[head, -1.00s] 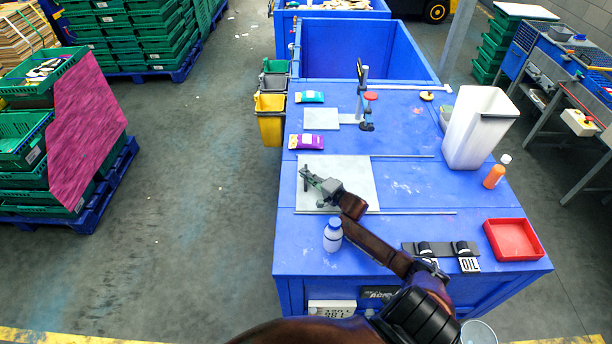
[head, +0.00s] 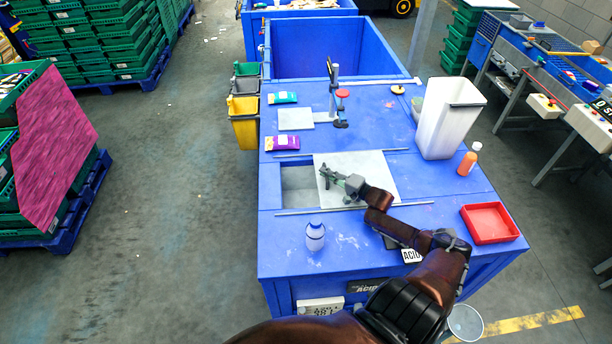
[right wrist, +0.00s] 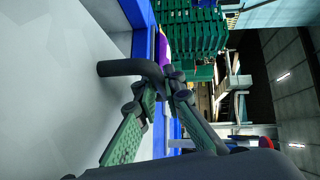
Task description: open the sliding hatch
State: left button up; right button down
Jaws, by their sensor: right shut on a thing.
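The sliding hatch (head: 376,168) is a pale grey square panel between two thin rails on the blue table. It stands to the right of a partly uncovered rectangular opening (head: 297,186) in the table top. My right gripper (head: 328,174) is at the hatch's left part. In the right wrist view, the gripper (right wrist: 160,90) is shut on the dark bent handle (right wrist: 125,68) of the hatch. The hatch surface (right wrist: 60,80) fills the left of that view. My left gripper is not in view.
A white bottle (head: 315,236) stands in front of the opening. A red tray (head: 489,223), an orange bottle (head: 468,160) and a tall white bin (head: 447,125) are at the right.

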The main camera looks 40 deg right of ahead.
aim_at(343, 172)
jog(key=s+d, duration=0.2)
jog(key=s+d+b, duration=0.1)
jog(key=s+d, duration=0.1)
jog(key=d, duration=0.1)
jog(key=shift+s+d, duration=0.2)
jog(key=shift+s, duration=0.05)
jog(key=c, duration=2)
grip_release()
jog(key=shift+r, duration=0.1)
